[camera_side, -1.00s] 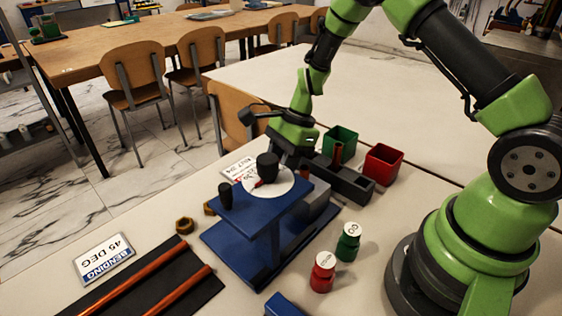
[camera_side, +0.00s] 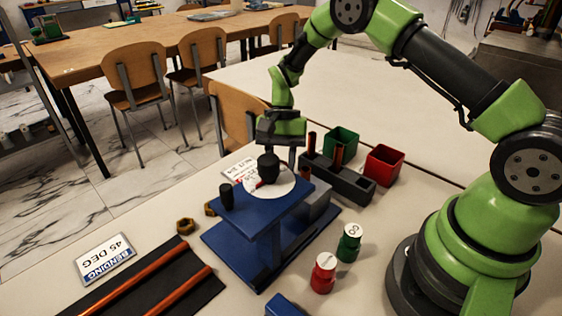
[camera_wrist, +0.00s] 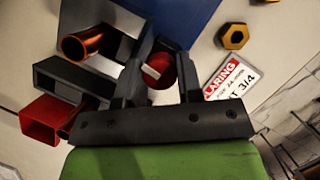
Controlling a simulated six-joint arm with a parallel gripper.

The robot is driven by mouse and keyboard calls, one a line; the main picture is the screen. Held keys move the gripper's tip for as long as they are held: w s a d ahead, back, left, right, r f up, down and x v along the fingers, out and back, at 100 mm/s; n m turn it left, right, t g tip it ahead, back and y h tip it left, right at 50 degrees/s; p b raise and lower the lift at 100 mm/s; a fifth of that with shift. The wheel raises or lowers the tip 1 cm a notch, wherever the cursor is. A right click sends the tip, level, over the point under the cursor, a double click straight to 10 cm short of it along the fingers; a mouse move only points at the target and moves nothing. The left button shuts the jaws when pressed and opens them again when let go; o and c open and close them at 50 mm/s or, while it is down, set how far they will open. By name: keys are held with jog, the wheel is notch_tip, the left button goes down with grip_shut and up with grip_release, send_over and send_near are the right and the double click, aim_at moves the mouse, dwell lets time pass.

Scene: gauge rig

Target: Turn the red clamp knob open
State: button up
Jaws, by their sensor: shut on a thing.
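The red clamp knob (camera_wrist: 157,73) shows in the wrist view as a round red cap with a pale bar across it. My gripper (camera_wrist: 163,62) has its two dark fingers on either side of the knob and is shut on it. Whether the clamp itself is open cannot be told.
A dark rack (camera_side: 345,183) with copper tubes stands close to the right of my gripper. Green (camera_side: 341,139) and red (camera_side: 384,165) bins are behind it. Red (camera_side: 323,273) and green (camera_side: 348,243) weights stand in front. A label card (camera_wrist: 231,78) and brass nut (camera_wrist: 233,37) lie near the rig.

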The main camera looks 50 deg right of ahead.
jog(key=shift+n, duration=0.6)
jog(key=shift+g, duration=0.3)
jog(key=o, duration=0.6)
jog(key=v, duration=1)
jog(key=shift+a, duration=0.15)
jog(key=shift+s+r, duration=0.1)
